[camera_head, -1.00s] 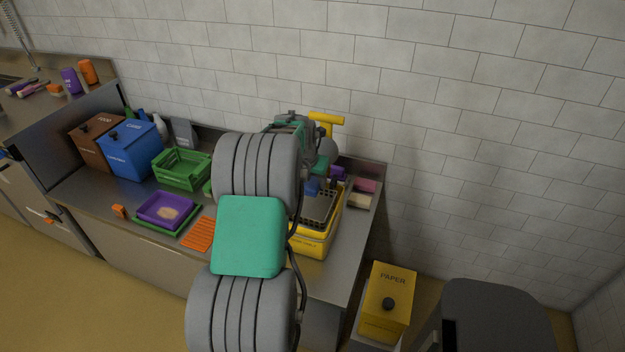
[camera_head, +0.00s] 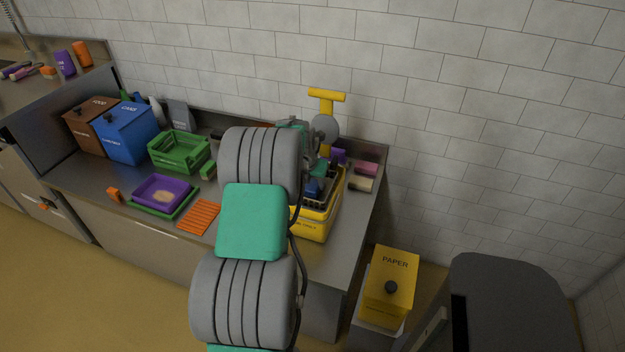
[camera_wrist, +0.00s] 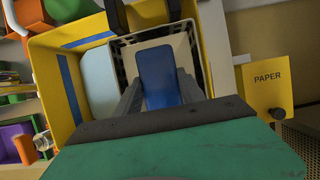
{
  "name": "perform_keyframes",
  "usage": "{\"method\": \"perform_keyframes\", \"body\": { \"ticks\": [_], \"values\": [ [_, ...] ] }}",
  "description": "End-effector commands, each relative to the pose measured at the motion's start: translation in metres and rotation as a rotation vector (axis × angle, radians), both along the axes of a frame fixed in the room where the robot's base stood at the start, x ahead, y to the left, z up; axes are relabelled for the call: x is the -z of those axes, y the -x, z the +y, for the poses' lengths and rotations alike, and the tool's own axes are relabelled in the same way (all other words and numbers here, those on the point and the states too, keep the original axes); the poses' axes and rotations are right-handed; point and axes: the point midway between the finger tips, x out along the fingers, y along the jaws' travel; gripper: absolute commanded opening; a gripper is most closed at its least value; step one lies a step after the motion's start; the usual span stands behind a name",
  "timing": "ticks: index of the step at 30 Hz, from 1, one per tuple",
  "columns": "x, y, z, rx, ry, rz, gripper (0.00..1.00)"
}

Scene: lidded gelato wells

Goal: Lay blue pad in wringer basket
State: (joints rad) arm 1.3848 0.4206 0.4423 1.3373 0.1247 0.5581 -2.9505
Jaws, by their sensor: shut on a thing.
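The blue pad (camera_wrist: 160,75) is held between the two grey fingers of my gripper (camera_wrist: 158,92) in the wrist view. I cannot tell whether the pad touches the basket floor. In the head view, a small part of the blue pad (camera_head: 313,188) shows at the yellow bucket (camera_head: 311,229). My arm hides much of the basket there.
A yellow wringer handle (camera_head: 326,96) rises behind the bucket. Pink and cream blocks (camera_head: 362,175) lie right of it. An orange ribbed mat (camera_head: 199,216), a purple tray (camera_head: 162,193) and a green crate (camera_head: 180,152) stand left. A yellow PAPER bin (camera_head: 390,287) stands beyond the counter's right end.

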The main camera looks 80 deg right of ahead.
Motion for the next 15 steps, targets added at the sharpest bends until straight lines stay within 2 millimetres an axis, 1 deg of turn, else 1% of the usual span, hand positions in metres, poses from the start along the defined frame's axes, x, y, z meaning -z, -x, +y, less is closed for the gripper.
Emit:
{"method": "perform_keyframes", "body": {
  "ticks": [15],
  "values": [
    [0.0030,0.0000,0.0000,0.000,0.000,0.000,0.07]
  ]
}}
